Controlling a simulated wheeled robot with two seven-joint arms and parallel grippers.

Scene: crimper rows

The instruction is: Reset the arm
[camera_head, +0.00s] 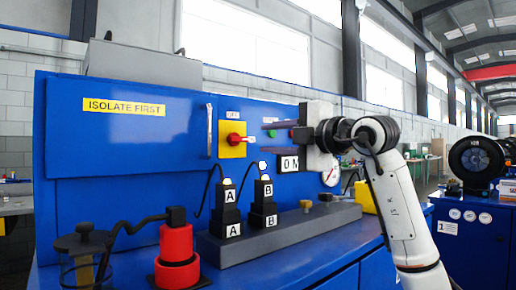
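My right arm (397,205) comes up from the lower right, with a white link and black joints. It bends left at the top toward the blue panel (60,130). My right gripper (301,135) is at the panel's right part, in front of the area beside a green button (281,134). Its grey body hides part of the panel, and I cannot tell whether it touches it. My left arm and gripper are not in view.
A red knob on a yellow plate (232,153) sits mid-panel, right of a yellow ISOLATE FIRST label (124,106). Black blocks marked A (229,212) and B (263,206) stand on a grey bar (300,228). A red cylinder (176,262) and a glass jar (82,268) stand front left.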

